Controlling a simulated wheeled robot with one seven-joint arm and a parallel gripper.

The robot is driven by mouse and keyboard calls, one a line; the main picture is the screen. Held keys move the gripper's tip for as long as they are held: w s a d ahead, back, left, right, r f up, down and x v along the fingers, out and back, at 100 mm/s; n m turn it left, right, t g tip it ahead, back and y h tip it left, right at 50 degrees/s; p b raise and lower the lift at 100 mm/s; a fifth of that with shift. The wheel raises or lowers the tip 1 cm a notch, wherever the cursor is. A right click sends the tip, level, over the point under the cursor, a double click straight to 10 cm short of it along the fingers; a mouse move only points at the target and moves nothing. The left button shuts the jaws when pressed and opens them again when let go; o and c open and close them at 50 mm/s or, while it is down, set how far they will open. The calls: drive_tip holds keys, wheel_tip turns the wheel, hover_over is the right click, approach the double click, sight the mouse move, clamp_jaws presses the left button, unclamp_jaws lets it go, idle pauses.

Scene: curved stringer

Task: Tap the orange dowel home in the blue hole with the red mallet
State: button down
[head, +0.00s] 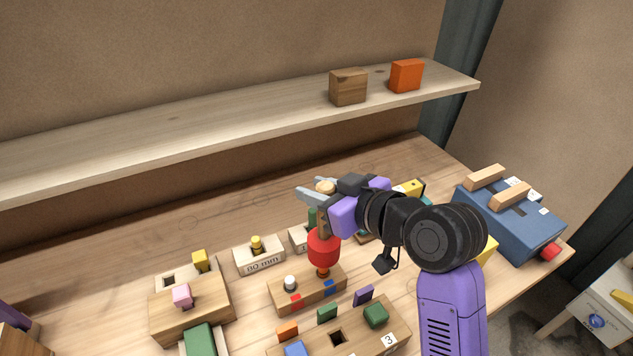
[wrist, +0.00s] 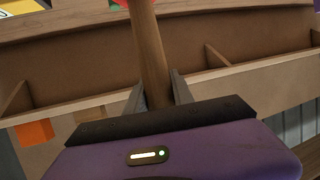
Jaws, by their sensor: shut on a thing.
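My gripper (head: 312,188) is shut on the wooden handle of the red mallet (head: 323,248). The mallet hangs head down, its handle close to upright. In the wrist view the handle (wrist: 148,60) runs up between the fingers, and only a bit of the red head shows at the top edge. The orange dowel (head: 322,271) stands in the wooden block (head: 309,297), directly below the mallet head and behind the blue mark (head: 329,287). Its top is hidden by the head, and I cannot tell whether they touch. The blue hole itself is hidden by the dowel.
A white peg (head: 290,283) stands in the same block, behind a red mark. Blocks with a pink piece (head: 182,296) and a yellow peg (head: 256,245) are left. A numbered block with coloured pieces is in front. A blue box (head: 508,225) stands right; a shelf (head: 230,120) runs behind.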

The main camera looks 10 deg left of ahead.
wheel_tip(320, 180, up, 4)
drive_tip(key=p, duration=0.4)
drive_tip(key=shift+r+p, duration=0.25)
drive_tip(key=shift+p, duration=0.15)
wheel_tip(320, 180, down, 6)
drive_tip(key=b, duration=0.4)
drive_tip(key=shift+r, duration=0.15)
drive_tip(key=shift+r+p, duration=0.2)
drive_tip(key=shift+p, duration=0.1)
wheel_tip(320, 180, up, 5)
drive_tip(key=p, duration=0.3)
drive_tip(key=shift+f+p, duration=0.2)
drive_tip(key=shift+p, duration=0.1)
drive_tip(key=shift+r, duration=0.1)
